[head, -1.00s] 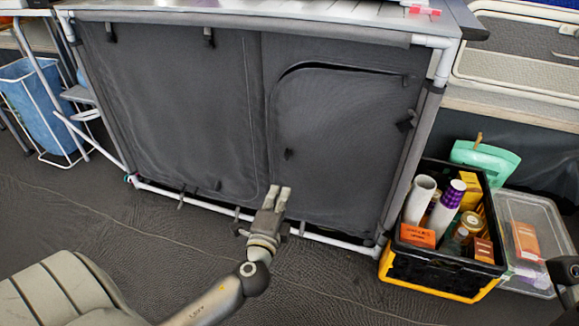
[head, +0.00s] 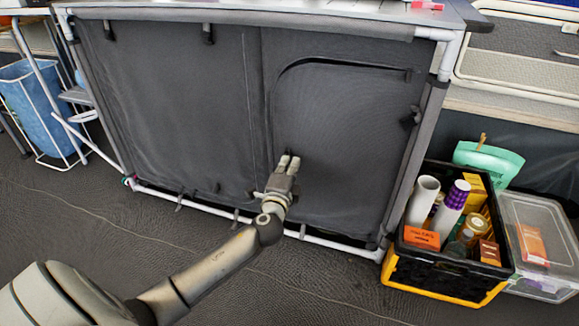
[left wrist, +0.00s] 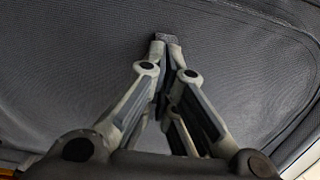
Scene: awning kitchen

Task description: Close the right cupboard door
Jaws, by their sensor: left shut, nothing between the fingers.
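The right cupboard door (head: 345,130) is a dark grey fabric panel with a curved seam along its top and left, in the right half of the cupboard front. It looks nearly flush with the front; I cannot tell whether a small gap remains. My left gripper (head: 289,158) is in front of the door's lower left part, fingers pointing at the fabric. In the left wrist view, the fingertips of the left gripper (left wrist: 167,38) are together and empty, against or very close to the dark door fabric (left wrist: 235,65). My right gripper is not in view.
The left cupboard panel (head: 180,110) is flat. A black and yellow crate (head: 440,275) with bottles and boxes stands at the cupboard's right, beside a clear bin (head: 545,215). A blue bag in a rack (head: 38,105) stands at the left. The floor in front is clear.

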